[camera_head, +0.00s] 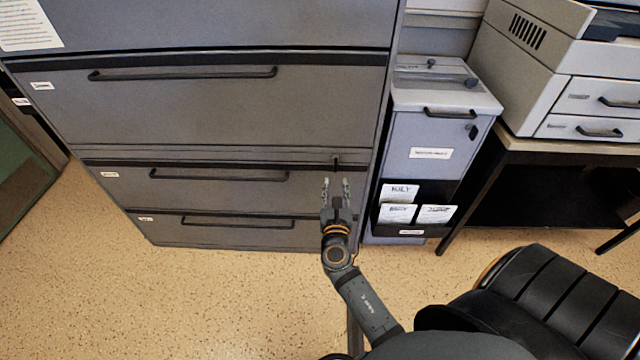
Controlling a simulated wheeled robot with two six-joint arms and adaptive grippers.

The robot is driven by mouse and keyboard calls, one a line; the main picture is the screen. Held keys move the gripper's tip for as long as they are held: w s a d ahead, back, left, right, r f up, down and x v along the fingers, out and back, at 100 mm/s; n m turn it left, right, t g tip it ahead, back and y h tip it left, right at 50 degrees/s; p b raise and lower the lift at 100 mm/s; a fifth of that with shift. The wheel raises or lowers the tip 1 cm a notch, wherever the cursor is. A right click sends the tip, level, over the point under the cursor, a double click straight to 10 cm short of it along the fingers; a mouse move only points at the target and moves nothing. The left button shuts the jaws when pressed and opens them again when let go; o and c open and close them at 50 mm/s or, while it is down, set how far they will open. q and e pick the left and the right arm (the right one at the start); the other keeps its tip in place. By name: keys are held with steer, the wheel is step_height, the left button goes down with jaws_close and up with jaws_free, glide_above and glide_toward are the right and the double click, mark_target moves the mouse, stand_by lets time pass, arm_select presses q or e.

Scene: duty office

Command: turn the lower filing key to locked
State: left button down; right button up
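A tall grey filing cabinet (215,120) with long dark drawer handles fills the left and middle of the head view. A small dark upright key (336,162) shows near the right end of the band above the lower drawers. My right gripper (336,185) is in front of the cabinet, just below the key in the picture. Its two fingers point up at the key and stand apart, with nothing seen between them. I cannot tell how much depth lies between fingertips and key. My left gripper is out of view.
A narrow grey cabinet (472,150) with a paper-filled front rack stands close on the right. Beyond it a printer (555,75) sits on a table (575,148). A black padded seat (545,300) is at lower right. The speckled floor (200,300) at lower left is clear.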

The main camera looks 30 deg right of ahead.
mark_target(336, 165)
steer(key=x, duration=1.1)
steer(key=shift+f, duration=0.1)
steer(key=shift+a, duration=0.1)
jaws_close()
